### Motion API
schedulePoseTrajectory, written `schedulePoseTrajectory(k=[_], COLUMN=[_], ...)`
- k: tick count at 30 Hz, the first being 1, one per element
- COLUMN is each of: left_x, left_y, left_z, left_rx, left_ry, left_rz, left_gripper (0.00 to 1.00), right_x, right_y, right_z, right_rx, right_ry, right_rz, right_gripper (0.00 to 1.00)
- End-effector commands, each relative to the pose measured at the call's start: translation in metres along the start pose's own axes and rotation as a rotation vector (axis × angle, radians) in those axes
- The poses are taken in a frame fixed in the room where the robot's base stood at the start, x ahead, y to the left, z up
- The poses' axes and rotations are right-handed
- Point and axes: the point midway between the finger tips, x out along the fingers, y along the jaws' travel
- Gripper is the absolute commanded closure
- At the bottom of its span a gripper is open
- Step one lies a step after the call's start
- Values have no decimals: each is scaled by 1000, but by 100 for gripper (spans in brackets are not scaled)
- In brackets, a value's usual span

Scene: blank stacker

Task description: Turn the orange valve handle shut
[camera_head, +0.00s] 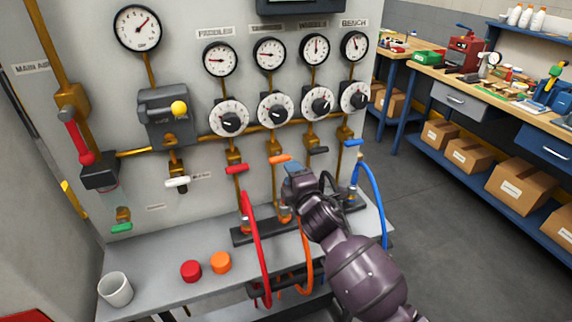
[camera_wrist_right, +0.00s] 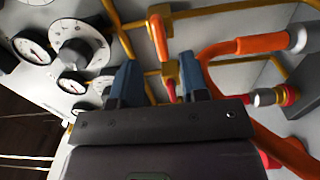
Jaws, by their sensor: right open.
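The orange valve handle (camera_head: 280,159) is a short lever on a brass valve, on the vertical brass pipe second from left under the gauges. It lies nearly level across the pipe. In the right wrist view the orange handle (camera_wrist_right: 159,37) shows beyond the fingertips, apart from them. My right gripper (camera_head: 293,168) is just below and right of the handle in the head view. Its blue fingers (camera_wrist_right: 157,70) are open, with nothing gripped between them. My left gripper is not in view.
A red handle (camera_head: 237,169) is to the left, a black one (camera_head: 318,150) and a blue one (camera_head: 353,143) to the right. An orange hose (camera_wrist_right: 250,44) runs close beside the right fingers. A red hose (camera_head: 258,250) hangs left of my arm. A mug (camera_head: 115,289) stands on the shelf.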

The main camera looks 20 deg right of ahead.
Motion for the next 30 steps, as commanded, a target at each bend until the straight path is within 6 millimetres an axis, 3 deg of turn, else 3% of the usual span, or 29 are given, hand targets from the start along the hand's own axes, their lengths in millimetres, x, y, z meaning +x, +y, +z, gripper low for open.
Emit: schedulePoseTrajectory(k=[3,9,26,30], left_x=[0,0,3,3], left_y=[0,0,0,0], left_z=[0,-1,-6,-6], left_rx=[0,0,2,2], left_ry=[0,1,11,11], left_rz=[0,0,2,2], left_gripper=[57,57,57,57], right_x=[-18,-34,-36,-36], right_y=[0,0,0,0], right_z=[0,0,0,0], right_rx=[1,1,4,75], right_ry=[-1,-1,-1,2], right_rz=[-1,0,0,0], right_gripper=[59,59,59,59])
